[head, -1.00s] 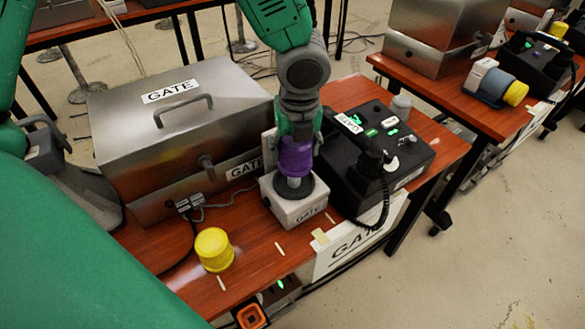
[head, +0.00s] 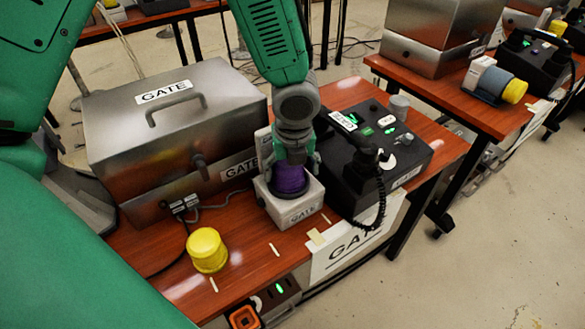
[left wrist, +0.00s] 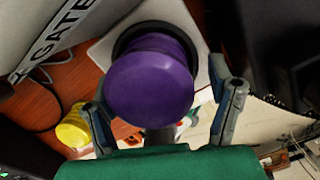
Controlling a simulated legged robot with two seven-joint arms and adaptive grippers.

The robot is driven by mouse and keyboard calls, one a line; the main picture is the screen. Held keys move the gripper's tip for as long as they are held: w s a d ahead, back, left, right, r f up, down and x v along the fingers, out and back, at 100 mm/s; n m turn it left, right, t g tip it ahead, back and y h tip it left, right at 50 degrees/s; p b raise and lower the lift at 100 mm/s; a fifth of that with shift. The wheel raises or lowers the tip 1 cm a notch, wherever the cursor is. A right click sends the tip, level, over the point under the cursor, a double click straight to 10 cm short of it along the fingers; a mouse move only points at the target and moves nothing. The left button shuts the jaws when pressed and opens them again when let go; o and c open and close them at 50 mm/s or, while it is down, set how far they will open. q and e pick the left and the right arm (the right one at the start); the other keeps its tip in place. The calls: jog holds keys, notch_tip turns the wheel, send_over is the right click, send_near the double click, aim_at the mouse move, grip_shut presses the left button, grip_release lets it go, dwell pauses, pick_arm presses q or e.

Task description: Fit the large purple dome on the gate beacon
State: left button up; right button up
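The large purple dome (head: 289,181) sits upright on the dark ring of the white gate beacon base (head: 297,214), on the red-brown table. It also shows in the left wrist view (left wrist: 148,85), with the black ring (left wrist: 199,52) around its far side. My left gripper (head: 296,160) is just above the dome, pointing down. In the left wrist view its two fingers (left wrist: 168,103) stand apart on either side of the dome, with a visible gap at the right finger, so it looks open. Whether the dome is fully seated cannot be told. My right gripper is not in view.
A yellow dome (head: 207,250) stands on the table at front left. A metal GATE case (head: 175,125) is behind left. A black phone console (head: 400,155) with a coiled cord stands close on the right. Thin pale strips lie near the front edge.

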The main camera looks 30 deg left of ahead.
pick_arm(q)
jog(key=shift+a+r, duration=0.25)
jog(key=shift+r, duration=0.2)
jog(key=r, duration=0.1)
jog(key=r+p, duration=0.1)
jog(key=r, duration=0.1)
jog(key=r+p, duration=0.1)
jog(key=shift+s+a+r, duration=0.2)
jog(key=shift+s+r, duration=0.05)
jog(key=shift+r, duration=0.15)
jog(key=r, duration=0.2)
jog(key=d+r+p, duration=0.1)
jog(key=r, duration=0.1)
jog(key=d+r, duration=0.1)
jog(key=r, duration=0.1)
jog(key=shift+s+p, duration=0.35)
jog(key=shift+s, duration=0.05)
jog(key=shift+a, duration=0.55)
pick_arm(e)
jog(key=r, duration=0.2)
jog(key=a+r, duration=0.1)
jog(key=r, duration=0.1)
pick_arm(q)
jog(key=shift+d, duration=0.1)
